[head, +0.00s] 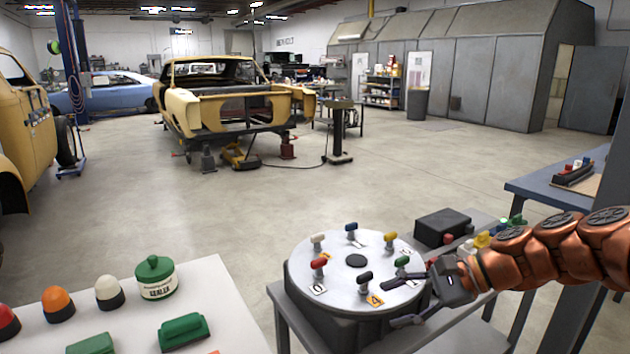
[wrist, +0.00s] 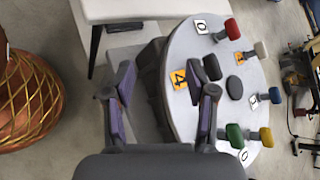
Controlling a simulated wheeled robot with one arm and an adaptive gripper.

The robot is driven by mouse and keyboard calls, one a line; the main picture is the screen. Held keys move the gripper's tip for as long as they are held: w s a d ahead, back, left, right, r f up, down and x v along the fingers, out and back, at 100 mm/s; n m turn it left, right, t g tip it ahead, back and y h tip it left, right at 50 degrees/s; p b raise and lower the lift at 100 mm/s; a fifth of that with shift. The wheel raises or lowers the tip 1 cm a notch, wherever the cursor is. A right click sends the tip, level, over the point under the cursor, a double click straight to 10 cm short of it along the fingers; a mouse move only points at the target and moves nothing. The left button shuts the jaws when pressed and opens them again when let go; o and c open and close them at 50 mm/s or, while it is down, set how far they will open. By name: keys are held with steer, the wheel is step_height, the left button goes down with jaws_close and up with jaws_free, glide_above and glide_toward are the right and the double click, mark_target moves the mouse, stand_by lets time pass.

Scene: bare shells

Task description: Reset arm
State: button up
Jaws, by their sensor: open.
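My gripper (head: 398,302) is open, at the near right edge of a round grey-white disc (head: 330,250) on a dark base. Nothing shows between its fingers. In the wrist view my gripper (wrist: 160,90) has one finger over the disc's rim and the other off to the left. My copper-coloured arm reaches in from the right. Upright pegs stand around the disc: red (head: 319,263), cream (head: 317,239), dark blue (head: 350,228), yellow (head: 390,237), green (head: 402,262) and black (head: 365,278). The black and green pegs are closest to the fingers.
Number cards (head: 374,300) lie by some pegs. A black box (head: 442,226) sits behind the disc. A white table (head: 215,290) at left holds a green sealer tin (head: 155,278) and coloured domes. A blue bench (head: 540,190) stands at right. Open floor lies beyond.

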steer(key=s+a+f+n+g+h, duration=0.2)
steer(key=s+f+n+h, duration=0.15)
steer(key=s, duration=0.45)
steer(key=s+a+f+n+g+h, duration=0.2)
steer(key=s+a+f+n, duration=0.15)
steer(key=s, duration=0.45)
steer(key=s+d+f+n+g+h, duration=0.1)
steer(key=s+d+f+n+h, duration=0.1)
steer(key=s+d+n+h, duration=0.3)
steer(key=s+d+f+n+h, duration=0.1)
steer(key=s+d+f, duration=0.2)
steer(key=s, duration=0.4)
step_height(320, 180, down, 10)
steer(key=w+b, duration=0.2)
steer(key=b, duration=0.8)
step_height(320, 180, up, 24)
steer(key=s+p, duration=0.1)
steer(key=p, duration=2.2)
steer(key=shift+s+d+r+t, duration=0.15)
steer(key=shift+s+d+t, duration=0.15)
steer(key=shift+d+t, duration=0.1)
